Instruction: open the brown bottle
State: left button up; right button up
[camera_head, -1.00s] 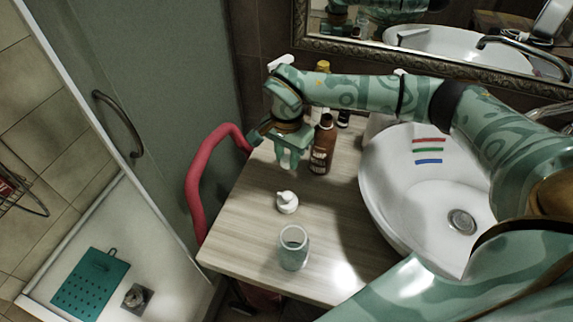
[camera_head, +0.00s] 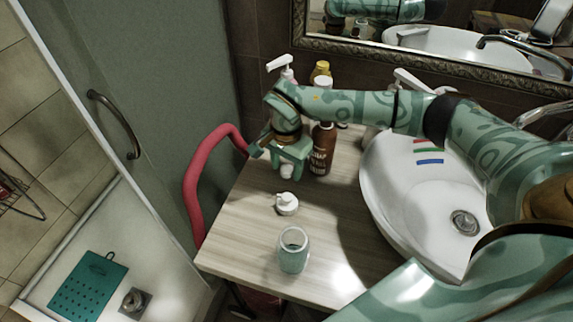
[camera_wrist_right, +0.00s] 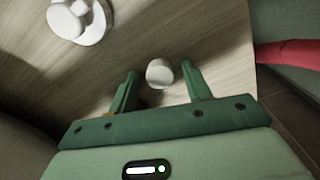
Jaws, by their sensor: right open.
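The brown bottle (camera_head: 322,150) stands upright near the back of the wooden counter, with its top partly hidden behind my right arm. My right gripper (camera_head: 287,172) is just left of it, pointing down with its jaws open. A small white cap (camera_head: 287,171) sits between the fingertips, and it also shows in the right wrist view (camera_wrist_right: 160,73), with gaps to the fingers (camera_wrist_right: 160,82). The cap appears to rest on the counter, apart from the bottle. My left gripper is not in view.
The white basin (camera_head: 400,210) is on the right, a red rail (camera_head: 193,190) on the left.

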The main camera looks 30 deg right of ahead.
aim_at(286, 169)
notch_tip(286, 169, up, 12)
jog(key=p, duration=0.2)
jog(key=shift+p, duration=0.4)
